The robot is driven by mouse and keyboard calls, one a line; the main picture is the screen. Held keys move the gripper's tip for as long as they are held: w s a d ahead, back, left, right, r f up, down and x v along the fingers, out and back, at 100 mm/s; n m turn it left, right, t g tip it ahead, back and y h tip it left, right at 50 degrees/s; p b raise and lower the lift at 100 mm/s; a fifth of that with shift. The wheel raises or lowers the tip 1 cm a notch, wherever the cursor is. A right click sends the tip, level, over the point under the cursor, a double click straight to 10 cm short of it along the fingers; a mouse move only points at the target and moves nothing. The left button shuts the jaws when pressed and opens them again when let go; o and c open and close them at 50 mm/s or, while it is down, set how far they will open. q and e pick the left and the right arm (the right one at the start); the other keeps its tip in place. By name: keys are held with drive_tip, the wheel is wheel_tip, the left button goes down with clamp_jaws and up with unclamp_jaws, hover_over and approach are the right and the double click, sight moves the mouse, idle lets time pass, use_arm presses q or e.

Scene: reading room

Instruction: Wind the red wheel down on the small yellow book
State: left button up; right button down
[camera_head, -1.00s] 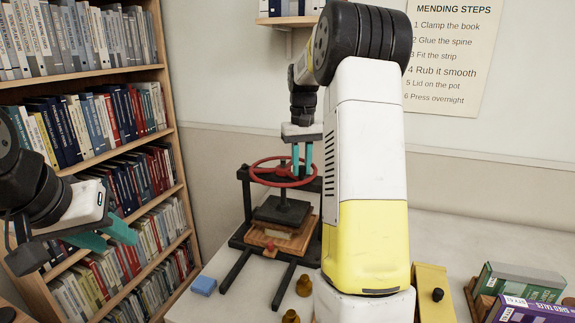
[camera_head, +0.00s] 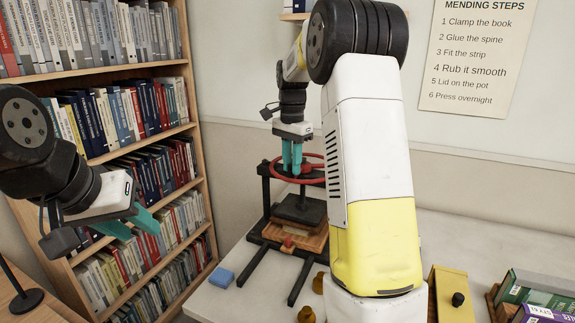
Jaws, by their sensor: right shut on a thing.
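The red wheel (camera_head: 275,172) sits level on top of a black-framed press (camera_head: 266,200). My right gripper (camera_head: 292,172) points down from above, with its teal fingers shut on the wheel at its left-middle part. Below the wheel is the dark press plate (camera_head: 299,208). A wooden board (camera_head: 312,240) lies under the plate. A small pale yellow book (camera_head: 299,230) shows only as a thin strip between plate and board; I cannot tell whether the plate touches it. My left gripper (camera_head: 140,229) is open and empty in front of the bookshelf, clear of the press.
A blue block (camera_head: 221,277) lies left of the press. Small brass-coloured pieces (camera_head: 307,314) stand in front of it. A yellow box with a black knob (camera_head: 448,295) and boxed books (camera_head: 540,290) are at the right. My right arm hides the table's middle.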

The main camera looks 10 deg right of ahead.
drive_tip(key=w+a+m, duration=0.3)
drive_tip(key=w+m, duration=0.6)
drive_tip(key=m, duration=0.3)
drive_tip(key=shift+w+a+m, duration=0.2)
drive_tip(key=shift+w+m, duration=0.1)
drive_tip(key=shift+m, duration=0.1)
idle(0.3)
drive_tip(key=c, duration=1.3)
unclamp_jaws()
drive_tip(key=shift+o, duration=0.2)
